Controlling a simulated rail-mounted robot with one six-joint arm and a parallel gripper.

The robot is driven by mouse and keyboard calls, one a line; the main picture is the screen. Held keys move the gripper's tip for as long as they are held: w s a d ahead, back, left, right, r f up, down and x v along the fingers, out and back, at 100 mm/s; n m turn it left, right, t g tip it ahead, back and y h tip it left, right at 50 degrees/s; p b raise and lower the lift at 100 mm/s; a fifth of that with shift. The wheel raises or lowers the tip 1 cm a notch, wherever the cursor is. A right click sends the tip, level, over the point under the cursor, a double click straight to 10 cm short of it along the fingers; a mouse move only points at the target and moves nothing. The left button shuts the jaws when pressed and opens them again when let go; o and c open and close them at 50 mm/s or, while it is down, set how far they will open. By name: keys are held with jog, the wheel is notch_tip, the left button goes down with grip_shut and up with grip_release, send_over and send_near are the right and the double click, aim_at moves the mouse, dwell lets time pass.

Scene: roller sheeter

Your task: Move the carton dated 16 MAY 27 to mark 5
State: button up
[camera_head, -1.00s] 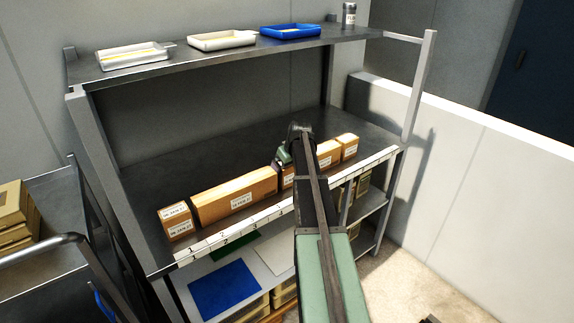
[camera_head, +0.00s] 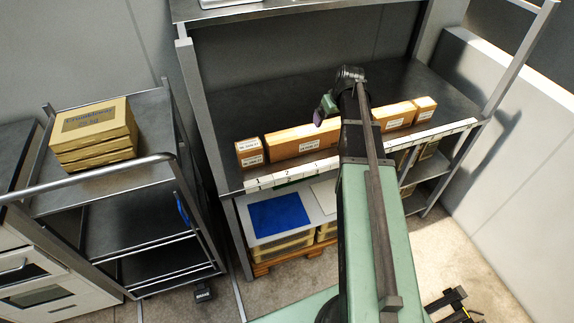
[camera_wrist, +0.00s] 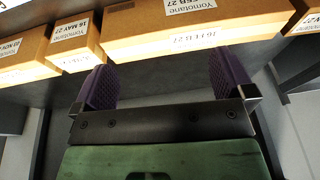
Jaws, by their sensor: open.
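The carton dated 16 MAY 27 (camera_wrist: 76,40) is the narrow brown box at the upper left in the wrist view, between two other cartons. In the head view the dates are too small to read, and my arm covers part of the carton row. My gripper (camera_wrist: 166,84) is open and empty, its two purple fingers below the front of the cartons in the picture. In the head view my gripper (camera_head: 322,111) is near the middle of the row, partly hidden by my arm. A white numbered strip (camera_head: 288,176) runs along the shelf's front edge; mark 5 cannot be made out.
The wide carton dated 16 FEB 27 (camera_wrist: 190,25) stands right of the 16 MAY one. A long carton (camera_head: 303,142) and a small carton (camera_head: 249,153) stand left on the shelf (camera_head: 270,108). More cartons (camera_head: 395,116) stand right. A cart with stacked boxes (camera_head: 95,130) is at left.

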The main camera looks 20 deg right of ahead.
jog(key=s+a+g, duration=0.1)
jog(key=s+a, duration=0.7)
jog(key=a, duration=0.5)
jog(key=s+a+g, duration=0.2)
jog(key=s+a, duration=0.6)
jog(key=a, duration=0.5)
jog(key=shift+s+f+h, duration=0.25)
jog(key=shift+s+h, duration=0.05)
jog(key=shift+s, duration=0.05)
jog(key=shift+a, duration=0.15)
